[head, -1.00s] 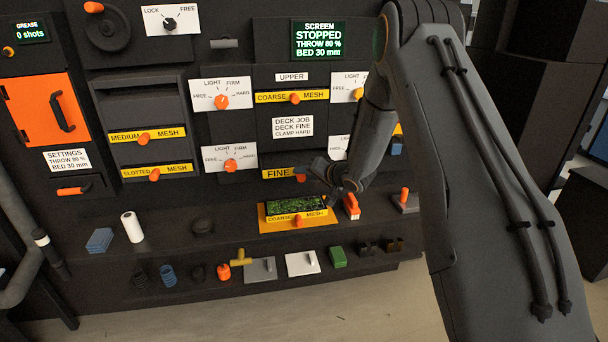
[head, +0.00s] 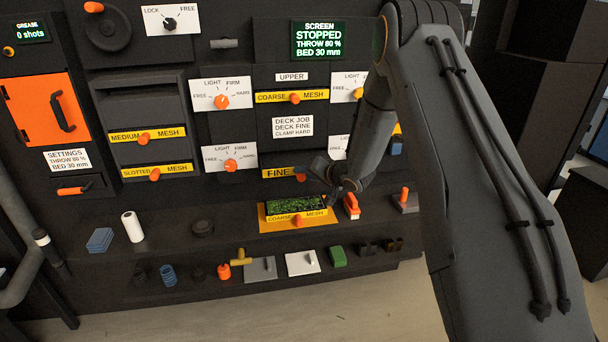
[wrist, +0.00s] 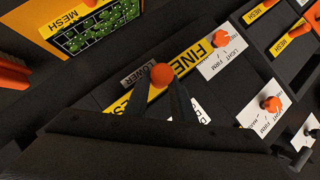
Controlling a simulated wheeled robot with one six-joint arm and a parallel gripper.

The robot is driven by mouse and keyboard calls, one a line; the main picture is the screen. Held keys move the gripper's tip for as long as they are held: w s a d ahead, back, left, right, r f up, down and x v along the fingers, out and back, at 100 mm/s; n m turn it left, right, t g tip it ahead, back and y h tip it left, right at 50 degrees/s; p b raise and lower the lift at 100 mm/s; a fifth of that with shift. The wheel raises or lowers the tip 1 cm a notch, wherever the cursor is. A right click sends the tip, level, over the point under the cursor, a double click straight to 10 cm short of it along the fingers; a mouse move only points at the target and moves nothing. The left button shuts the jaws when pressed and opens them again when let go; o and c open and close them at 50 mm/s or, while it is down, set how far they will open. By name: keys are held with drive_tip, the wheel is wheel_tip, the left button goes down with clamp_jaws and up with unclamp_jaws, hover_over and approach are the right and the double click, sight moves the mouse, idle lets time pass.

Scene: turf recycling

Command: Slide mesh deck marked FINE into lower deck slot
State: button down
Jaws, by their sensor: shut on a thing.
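The mesh deck marked FINE (head: 276,173) shows its yellow front strip at the lower deck slot, below the white deck job card. It also shows in the wrist view (wrist: 219,40), close to a LOWER label (wrist: 138,75). My gripper (head: 308,170) is at the right part of this strip and hides the word after FINE. In the wrist view, my gripper (wrist: 160,83) has its two fingers around the deck's orange knob (wrist: 162,74), shut on it. The slot opening is hidden behind the strip, so I cannot tell how deep the deck sits.
A COARSE MESH deck with green bits (head: 268,223) lies on the ledge below. Another COARSE MESH strip (head: 283,97) is at the upper slot. White clamp dials (head: 229,158) flank the slots. An orange-handled tool (head: 351,205) stands right of the ledge deck.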

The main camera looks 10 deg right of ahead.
sight(302, 159)
drive_tip(key=shift+w+r+b, duration=0.1)
drive_tip(key=shift+w+b, duration=1.85)
drive_tip(key=shift+w, duration=3.25)
drive_tip(key=c, duration=1.4)
unclamp_jaws()
drive_tip(key=shift+c, duration=0.2)
drive_tip(key=shift+f, duration=0.2)
drive_tip(key=shift+b+v, duration=0.95)
drive_tip(key=shift+v, duration=3)
drive_tip(key=shift+r, duration=0.15)
